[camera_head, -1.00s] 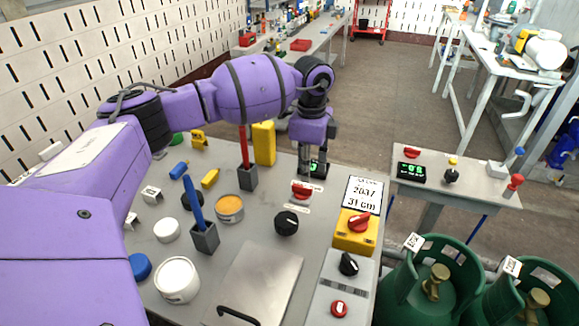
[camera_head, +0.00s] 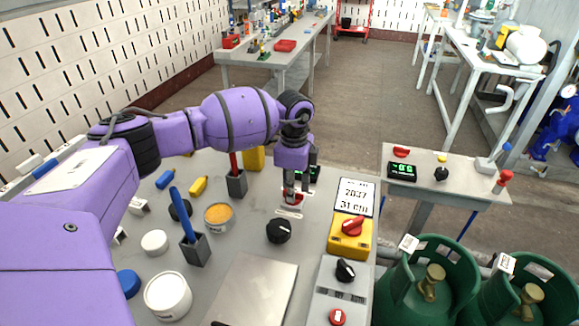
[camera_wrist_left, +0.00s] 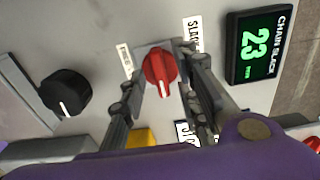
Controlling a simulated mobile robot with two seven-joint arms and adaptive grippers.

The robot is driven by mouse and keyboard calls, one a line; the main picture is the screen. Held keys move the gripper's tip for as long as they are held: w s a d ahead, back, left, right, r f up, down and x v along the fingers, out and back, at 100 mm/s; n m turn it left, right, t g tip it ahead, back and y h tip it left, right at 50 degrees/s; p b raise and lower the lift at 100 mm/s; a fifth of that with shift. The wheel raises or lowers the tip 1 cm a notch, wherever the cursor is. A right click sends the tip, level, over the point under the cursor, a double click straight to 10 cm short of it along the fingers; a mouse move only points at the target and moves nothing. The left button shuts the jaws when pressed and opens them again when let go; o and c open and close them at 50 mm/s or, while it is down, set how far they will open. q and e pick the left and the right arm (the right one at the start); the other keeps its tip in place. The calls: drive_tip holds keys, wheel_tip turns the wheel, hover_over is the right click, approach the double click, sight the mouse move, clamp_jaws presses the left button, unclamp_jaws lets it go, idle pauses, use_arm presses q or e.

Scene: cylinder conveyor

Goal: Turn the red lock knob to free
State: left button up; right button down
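A red knob (camera_head: 292,199) with a white pointer mark sits on the grey table panel, largely covered by my left gripper (camera_head: 291,192) in the head view. The left wrist view shows this red knob (camera_wrist_left: 160,70) between the two fingers of my left gripper (camera_wrist_left: 161,64), its white mark toward the bottom of the picture. The fingers stand apart on either side of it; a firm grip does not show. Labels beside it are partly covered. My right gripper is not in view.
A green-lit display (camera_wrist_left: 256,45) reads 23 mm. Green gas cylinders (camera_head: 430,285) stand right.

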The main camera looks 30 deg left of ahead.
use_arm(q)
clamp_jaws()
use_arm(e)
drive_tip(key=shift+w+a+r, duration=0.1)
